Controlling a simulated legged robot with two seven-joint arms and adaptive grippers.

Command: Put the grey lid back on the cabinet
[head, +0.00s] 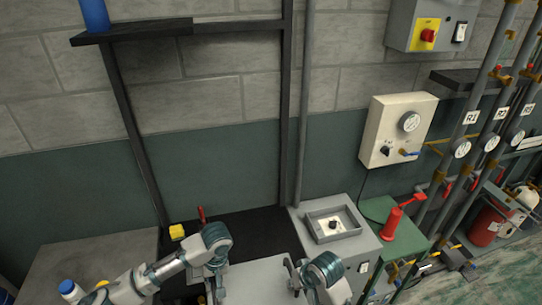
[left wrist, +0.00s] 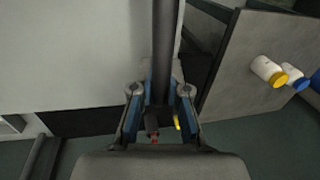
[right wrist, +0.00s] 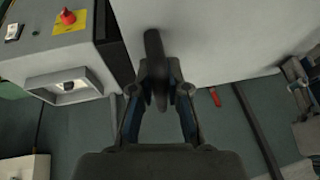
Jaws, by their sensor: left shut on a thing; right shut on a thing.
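The grey lid (head: 258,278) is a flat light-grey panel at the bottom middle of the head view, between my two grippers. It fills the upper left of the left wrist view (left wrist: 75,50) and the upper middle of the right wrist view (right wrist: 215,40). My left gripper (left wrist: 161,95) is shut on a dark bar-shaped handle at one side of the lid. My right gripper (right wrist: 158,82) is shut on a dark handle at the other side. The cabinet's opening is not clearly visible; I cannot tell whether the lid touches it.
A grey unit with a square recess (head: 333,223) stands right.

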